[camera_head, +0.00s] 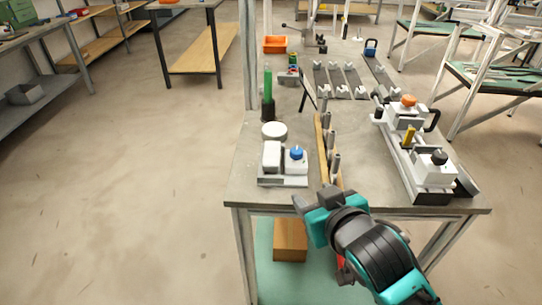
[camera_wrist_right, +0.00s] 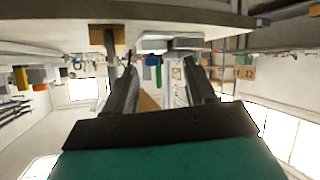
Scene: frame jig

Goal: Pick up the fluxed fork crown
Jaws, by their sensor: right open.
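My right gripper (camera_head: 312,199) is low at the front edge of the workbench (camera_head: 245,185), just in front of a wooden rack (camera_head: 337,180). In the right wrist view its two fingers (camera_wrist_right: 160,85) are apart with nothing between them. The rack holds several upright grey metal pieces (camera_head: 335,163) in a row running away from me. The fork crown may be one of these, but I cannot tell which piece is fluxed. The rack's end also shows in the wrist view (camera_wrist_right: 107,35), beyond the fingers. My left gripper is not in view.
A white fixture with a blue knob (camera_head: 296,153) stands left of the rack. A long jig (camera_head: 415,150) with orange and black knobs stands right. A green bottle (camera_head: 268,88), grey bars (camera_head: 340,80) and an orange bin (camera_head: 275,44) are farther back. Bare bench lies between rack and jig.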

